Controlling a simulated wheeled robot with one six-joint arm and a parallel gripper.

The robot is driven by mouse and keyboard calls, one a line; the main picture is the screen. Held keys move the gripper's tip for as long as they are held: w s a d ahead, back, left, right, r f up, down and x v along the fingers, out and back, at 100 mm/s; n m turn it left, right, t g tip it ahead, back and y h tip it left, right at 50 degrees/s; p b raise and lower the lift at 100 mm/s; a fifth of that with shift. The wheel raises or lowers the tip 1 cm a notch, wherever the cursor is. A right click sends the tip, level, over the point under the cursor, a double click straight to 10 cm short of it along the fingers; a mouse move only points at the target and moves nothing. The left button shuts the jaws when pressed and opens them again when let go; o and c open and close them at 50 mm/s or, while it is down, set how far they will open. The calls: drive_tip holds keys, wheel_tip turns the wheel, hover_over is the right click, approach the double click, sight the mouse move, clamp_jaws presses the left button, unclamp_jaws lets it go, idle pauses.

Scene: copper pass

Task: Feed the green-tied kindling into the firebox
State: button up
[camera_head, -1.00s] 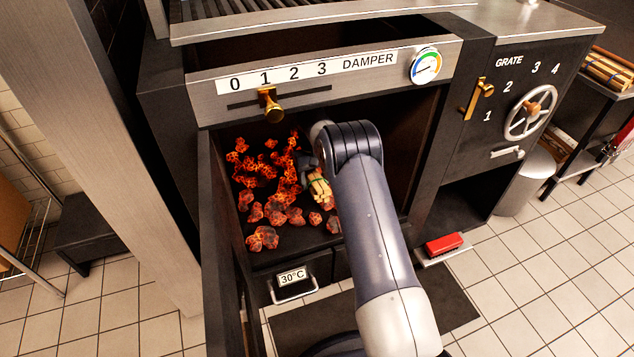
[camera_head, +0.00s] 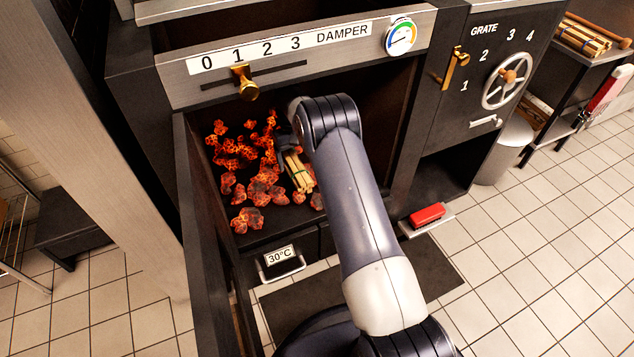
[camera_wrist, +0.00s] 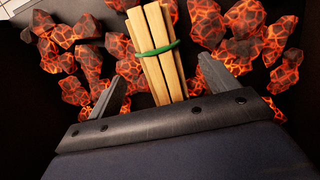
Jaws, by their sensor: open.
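The green-tied kindling (camera_head: 300,171) is a small bundle of pale sticks with a green band. It lies among the glowing coals inside the open firebox (camera_head: 272,232). In the wrist view the kindling (camera_wrist: 153,50) lies between and beyond the two fingers of my gripper (camera_wrist: 158,88). The fingers stand apart from it on both sides, so my gripper is open. In the head view my arm reaches into the firebox and hides most of my gripper.
Glowing coals (camera_head: 240,155) cover the firebox floor around the bundle. The open firebox door (camera_head: 205,230) stands at the left. The damper knob (camera_head: 245,85) is above the opening. More bundled sticks (camera_head: 582,38) lie on a shelf at the right.

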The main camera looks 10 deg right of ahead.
drive_tip(key=s+d+r, duration=0.1)
drive_tip(key=s+d, duration=0.1)
drive_tip(key=s, duration=0.8)
drive_tip(key=s+d+r+b, duration=0.1)
drive_tip(key=s+d+r, duration=0.1)
drive_tip(key=s, duration=0.7)
drive_tip(key=s+d+r+b, duration=0.1)
drive_tip(key=s+d+r, duration=0.1)
drive_tip(key=s, duration=0.8)
drive_tip(key=shift+s, duration=0.35)
drive_tip(key=shift+w+f, duration=0.1)
drive_tip(key=shift+w, duration=0.05)
drive_tip(key=w+a+f, duration=0.1)
drive_tip(key=w+a, duration=0.1)
drive_tip(key=w, duration=0.7)
drive_tip(key=w+a+f, duration=0.1)
drive_tip(key=w+a, duration=0.1)
drive_tip(key=w, duration=0.8)
drive_tip(key=shift+w+f+p, duration=0.2)
drive_tip(key=shift+f+p, duration=0.15)
drive_tip(key=shift+s, duration=0.15)
